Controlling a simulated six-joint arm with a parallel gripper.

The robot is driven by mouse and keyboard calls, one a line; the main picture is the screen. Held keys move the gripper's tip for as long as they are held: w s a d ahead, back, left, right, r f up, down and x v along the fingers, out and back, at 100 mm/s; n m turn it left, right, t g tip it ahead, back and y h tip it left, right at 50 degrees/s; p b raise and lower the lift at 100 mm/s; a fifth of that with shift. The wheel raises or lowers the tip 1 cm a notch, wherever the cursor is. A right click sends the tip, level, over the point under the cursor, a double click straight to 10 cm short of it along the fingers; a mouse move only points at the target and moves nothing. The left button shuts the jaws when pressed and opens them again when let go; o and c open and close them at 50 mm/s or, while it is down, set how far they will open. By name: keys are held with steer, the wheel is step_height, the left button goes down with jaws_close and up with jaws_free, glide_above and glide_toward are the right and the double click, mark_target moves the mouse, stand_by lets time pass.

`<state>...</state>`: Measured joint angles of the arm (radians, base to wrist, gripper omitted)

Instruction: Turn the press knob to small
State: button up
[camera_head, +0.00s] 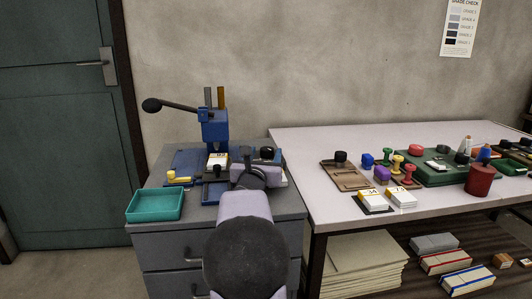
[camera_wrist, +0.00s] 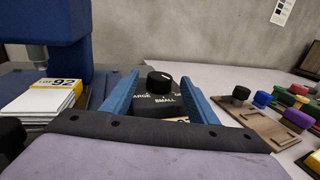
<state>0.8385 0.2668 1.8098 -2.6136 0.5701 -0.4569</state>
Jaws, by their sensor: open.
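The black round press knob (camera_wrist: 158,83) sits on a dark block (camera_wrist: 150,108) in the wrist view. The block's face reads SMALL in front, with a partly hidden label ending in ARGE to the left and another cut off at the right. A white mark shows on the knob top, toward its far right. My gripper (camera_wrist: 160,76) is open, its blue fingers on either side of the knob with a visible gap. In the head view the knob (camera_head: 267,152) is just beyond my gripper, right of the blue press (camera_head: 215,130).
A card stack labelled LOT 92 (camera_wrist: 42,98) lies under the press head, left of my gripper. A teal tray (camera_head: 154,205) sits at the cabinet's front left. The press lever (camera_head: 170,105) sticks out left. The table (camera_head: 300,150) at right holds stamps and cards.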

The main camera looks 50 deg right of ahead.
steer(key=shift+x, duration=0.95)
steer(key=shift+c, duration=0.5)
steer(key=c, duration=1)
steer(key=shift+o, duration=0.2)
steer(key=shift+w+a+r+m+g+p, duration=0.1)
steer(key=shift+w+r+m+g+p, duration=0.15)
steer(key=shift+m+g+p, duration=0.45)
steer(key=shift+f+g+h+p, duration=0.15)
steer(key=shift+g+h+p, duration=0.15)
steer(key=shift+h+p, duration=0.1)
steer(key=shift+s, duration=0.1)
steer(key=o, duration=1.1)
steer(key=shift+c, duration=0.2)
steer(key=shift+f, duration=0.1)
